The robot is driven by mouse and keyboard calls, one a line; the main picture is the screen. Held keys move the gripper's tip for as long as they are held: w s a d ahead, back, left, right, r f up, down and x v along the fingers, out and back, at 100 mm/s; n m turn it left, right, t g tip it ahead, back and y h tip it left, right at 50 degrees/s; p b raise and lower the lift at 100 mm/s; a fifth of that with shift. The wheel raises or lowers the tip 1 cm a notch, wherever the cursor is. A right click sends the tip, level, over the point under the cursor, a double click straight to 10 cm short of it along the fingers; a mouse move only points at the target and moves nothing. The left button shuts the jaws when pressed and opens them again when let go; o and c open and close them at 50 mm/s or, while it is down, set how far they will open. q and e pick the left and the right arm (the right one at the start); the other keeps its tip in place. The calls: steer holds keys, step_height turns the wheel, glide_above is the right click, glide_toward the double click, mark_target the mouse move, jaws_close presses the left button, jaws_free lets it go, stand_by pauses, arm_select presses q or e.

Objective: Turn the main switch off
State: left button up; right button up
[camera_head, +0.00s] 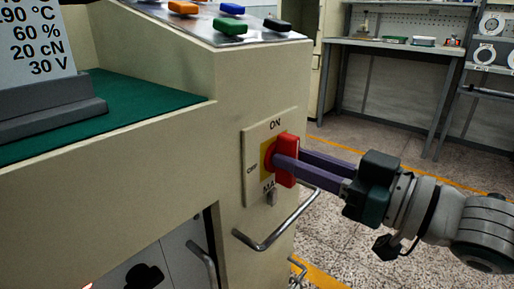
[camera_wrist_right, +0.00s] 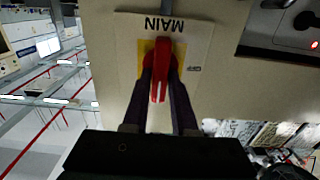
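The main switch has a red handle (camera_head: 291,147) on a yellow backing, set in a cream plate (camera_head: 252,155) on the machine's side wall. The plate reads ON at the top and OFF at the left. The handle stands upright, in line with ON. My right gripper (camera_head: 287,162) comes in from the right, with one purple finger on each side of the handle. In the right wrist view the red handle (camera_wrist_right: 160,78) sits between the dark fingertips (camera_wrist_right: 162,73), which appear closed against it. My left gripper is not in view.
A metal bar handle (camera_head: 275,233) sticks out from the machine just below the switch. Coloured buttons (camera_head: 231,8) sit on the panel above. A sign stand (camera_head: 45,105) rests on the green top at left. Workbenches (camera_head: 400,45) stand far behind. Floor at right is open.

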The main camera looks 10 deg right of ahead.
jaws_close()
steer(key=shift+n, duration=0.3)
steer(key=n, duration=0.3)
steer(key=shift+s+a+n+p, duration=0.1)
steer(key=shift+n+p, duration=0.2)
steer(key=n, duration=0.4)
steer(key=shift+a+f, duration=0.1)
steer(key=shift+f, duration=0.05)
steer(key=n, duration=0.5)
steer(key=shift+s+f, duration=0.1)
steer(key=shift+f, duration=0.05)
steer(key=n+b, duration=0.1)
steer(key=n, duration=0.3)
steer(key=shift+a+f+n, duration=0.1)
steer(key=shift+n, duration=0.2)
steer(key=shift+b, duration=0.3)
steer(key=shift+o, duration=2.4)
jaws_free()
